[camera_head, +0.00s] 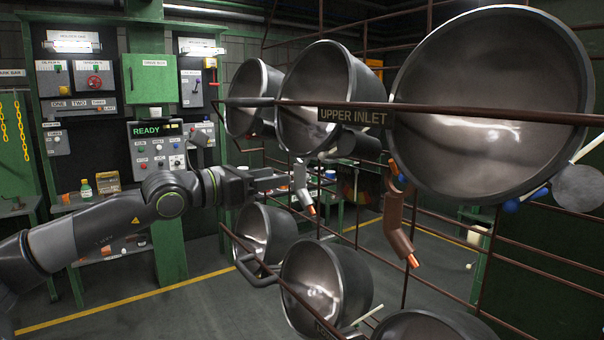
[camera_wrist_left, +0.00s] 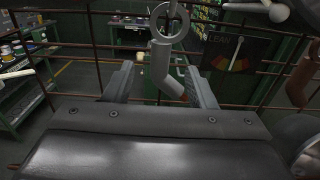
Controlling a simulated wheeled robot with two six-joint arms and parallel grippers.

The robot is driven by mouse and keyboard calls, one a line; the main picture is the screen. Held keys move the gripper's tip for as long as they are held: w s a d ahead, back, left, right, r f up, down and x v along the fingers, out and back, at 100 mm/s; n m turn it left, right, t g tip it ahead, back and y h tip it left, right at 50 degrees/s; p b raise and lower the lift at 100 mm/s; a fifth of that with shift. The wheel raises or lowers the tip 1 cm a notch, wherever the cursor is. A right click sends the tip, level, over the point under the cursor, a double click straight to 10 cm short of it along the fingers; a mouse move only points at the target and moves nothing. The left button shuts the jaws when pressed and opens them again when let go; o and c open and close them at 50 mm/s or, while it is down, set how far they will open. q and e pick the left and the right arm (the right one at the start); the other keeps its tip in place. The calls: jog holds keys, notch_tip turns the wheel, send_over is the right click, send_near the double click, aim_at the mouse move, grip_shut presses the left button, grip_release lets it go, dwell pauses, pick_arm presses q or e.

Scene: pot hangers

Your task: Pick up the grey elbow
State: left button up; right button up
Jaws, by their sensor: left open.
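The grey elbow (camera_head: 301,184) hangs in front of the rack of pots, with an orange tip at its lower end. In the left wrist view the grey elbow (camera_wrist_left: 161,65) hangs below a grey ring and lies between my two fingers in the picture. My left gripper (camera_head: 279,182) comes in from the left and is open, with its fingers pointing at the elbow. My right gripper is not in view.
A brown elbow (camera_head: 397,220) hangs farther right. Large metal pots (camera_head: 316,95) hang above and others (camera_head: 312,285) below. A control panel (camera_head: 158,144) stands behind my left arm.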

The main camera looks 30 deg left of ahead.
aim_at(294, 170)
pick_arm(q)
jog(key=shift+w+d+r+p, duration=0.1)
jog(key=shift+w+d+p, duration=0.1)
jog(key=shift+w+p, duration=0.25)
jog(key=shift+w+d+p, duration=0.25)
jog(key=shift+w+p, duration=0.05)
jog(key=shift+w, duration=0.35)
jog(key=shift+w+d+r+p, duration=0.15)
jog(key=shift+w+d+p, duration=0.2)
jog(key=shift+p, duration=0.35)
jog(key=shift+p+x, duration=1.1)
jog(key=shift+x, duration=0.05)
jog(key=shift+p+x, duration=0.5)
jog(key=shift+x, duration=0.5)
jog(key=shift+a, duration=0.1)
grip_shut()
